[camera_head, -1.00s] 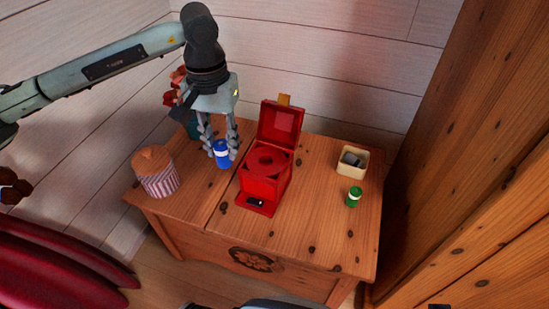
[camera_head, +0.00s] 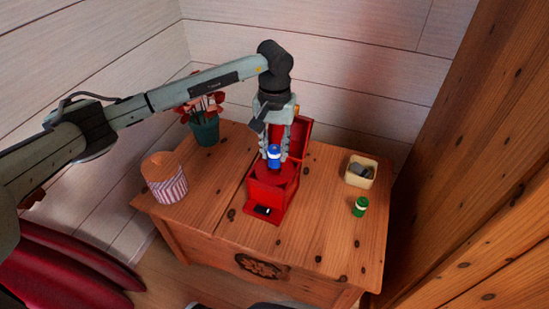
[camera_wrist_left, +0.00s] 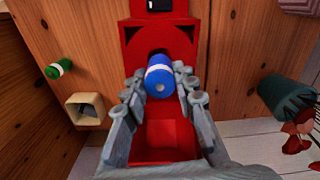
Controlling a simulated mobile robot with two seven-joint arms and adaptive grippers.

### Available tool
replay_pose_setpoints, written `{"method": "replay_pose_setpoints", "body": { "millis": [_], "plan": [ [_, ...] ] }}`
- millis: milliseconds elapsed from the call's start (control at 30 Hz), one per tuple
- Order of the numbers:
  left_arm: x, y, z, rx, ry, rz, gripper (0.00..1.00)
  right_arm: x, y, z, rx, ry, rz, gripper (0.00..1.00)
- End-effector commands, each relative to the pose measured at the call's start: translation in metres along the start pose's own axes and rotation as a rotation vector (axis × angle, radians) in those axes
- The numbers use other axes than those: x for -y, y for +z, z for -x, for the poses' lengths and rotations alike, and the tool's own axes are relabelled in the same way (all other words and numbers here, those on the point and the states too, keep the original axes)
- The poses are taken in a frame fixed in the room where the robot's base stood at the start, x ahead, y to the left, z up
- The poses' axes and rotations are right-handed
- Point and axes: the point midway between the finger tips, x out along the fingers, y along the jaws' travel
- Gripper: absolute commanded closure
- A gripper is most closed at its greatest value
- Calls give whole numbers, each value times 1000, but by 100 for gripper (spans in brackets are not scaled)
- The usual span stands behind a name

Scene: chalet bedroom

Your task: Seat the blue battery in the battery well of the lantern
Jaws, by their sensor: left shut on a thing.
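The red lantern (camera_head: 262,195) stands on the wooden chest with its lid (camera_head: 299,138) raised at the back. My left gripper (camera_head: 274,152) is over the lantern, shut on the blue battery (camera_head: 274,162). The battery is upright, blue with a white band near its top. In the left wrist view the battery (camera_wrist_left: 160,78) sits between the fingers of the gripper (camera_wrist_left: 161,92), in front of the round dark opening of the well in the lantern's red top (camera_wrist_left: 185,38). I cannot tell whether its lower end is inside the well. My right gripper is not in view.
A green battery (camera_head: 360,207) and a cream box (camera_head: 361,172) with grey items are on the right of the chest (camera_head: 318,228). A striped paper tub (camera_head: 166,184) and a potted red flower (camera_head: 205,130) are on the left. The chest's front right is clear.

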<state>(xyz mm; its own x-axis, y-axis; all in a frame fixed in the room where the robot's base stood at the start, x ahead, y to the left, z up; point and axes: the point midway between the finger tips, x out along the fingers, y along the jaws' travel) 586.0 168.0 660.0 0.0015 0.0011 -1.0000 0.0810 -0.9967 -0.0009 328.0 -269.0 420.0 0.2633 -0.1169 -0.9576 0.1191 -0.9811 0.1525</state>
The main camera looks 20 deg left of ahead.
Motion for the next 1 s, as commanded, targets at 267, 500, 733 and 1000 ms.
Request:
{"method": "replay_pose_setpoints", "body": {
  "millis": [267,500,733,1000],
  "plan": [
    [0,1,-35,2,2,1,100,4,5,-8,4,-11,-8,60],
    [0,0,-36,0,1,0,100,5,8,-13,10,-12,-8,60],
    [0,1,-40,0,1,0,100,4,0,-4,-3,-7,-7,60],
    [0,1,-39,1,1,0,52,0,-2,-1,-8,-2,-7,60]
  ]
}}
